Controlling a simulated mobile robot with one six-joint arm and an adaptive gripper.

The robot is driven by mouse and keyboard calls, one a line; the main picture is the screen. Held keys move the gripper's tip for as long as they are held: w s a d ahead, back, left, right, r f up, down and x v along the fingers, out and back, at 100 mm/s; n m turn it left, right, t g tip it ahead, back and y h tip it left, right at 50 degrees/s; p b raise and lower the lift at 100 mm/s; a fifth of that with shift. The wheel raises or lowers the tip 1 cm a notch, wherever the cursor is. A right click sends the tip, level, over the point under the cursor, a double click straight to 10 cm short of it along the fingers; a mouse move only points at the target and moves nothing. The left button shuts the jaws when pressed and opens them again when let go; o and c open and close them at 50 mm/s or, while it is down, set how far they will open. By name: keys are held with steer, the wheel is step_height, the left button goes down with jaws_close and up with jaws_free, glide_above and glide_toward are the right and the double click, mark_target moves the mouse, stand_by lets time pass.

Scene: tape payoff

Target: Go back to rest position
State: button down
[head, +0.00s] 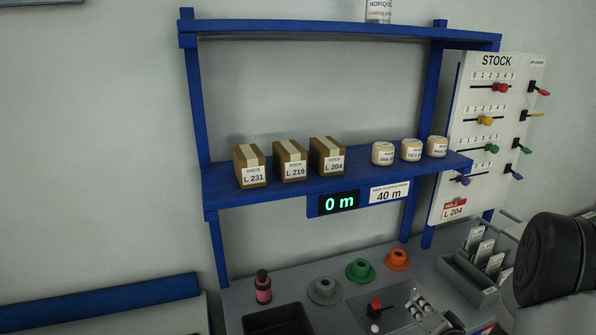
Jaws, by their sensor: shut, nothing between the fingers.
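A black and grey part of my arm (555,255) fills the lower right of the head view. The blue rack stands behind the bench, with a middle shelf (225,190) and a top shelf. Three brown boxes labelled L 231 (249,165), L 219 (290,160) and L 204 (327,156) stand on the middle shelf. Three pale rolls or jars (410,150) stand to their right. A display (339,202) under the shelf reads 0 m, beside a label reading 40 m.
A STOCK board (480,140) with coloured sliders hangs at the right. On the bench are a pink bottle (263,287), grey (324,290), green (360,270) and orange (397,259) flanged pieces, a dark tray (278,320) and a card holder (468,275). My arm overlaps the bench's right end.

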steer(key=s+a+r+n+g+h, duration=0.1)
steer(key=s+a+r+n+g, duration=0.15)
steer(key=s+r, duration=0.35)
steer(key=s+a+r+n+g+h, duration=0.2)
steer(key=s+a+r, duration=0.15)
steer(key=r, duration=0.55)
steer(key=s+a+r+n+g+y, duration=0.1)
steer(key=s+a, duration=0.4)
steer(key=s, duration=0.6)
steer(key=s+a+r+n+g+y, duration=0.1)
steer(key=s+a+r+n+g, duration=0.1)
steer(key=s+a, duration=0.4)
steer(key=s+n+g, duration=0.1)
steer(key=s+n, duration=0.1)
steer(key=s, duration=0.2)
steer(key=shift+s+r+y, duration=0.2)
steer(key=shift+s+y, duration=0.1)
steer(key=shift+s, duration=0.05)
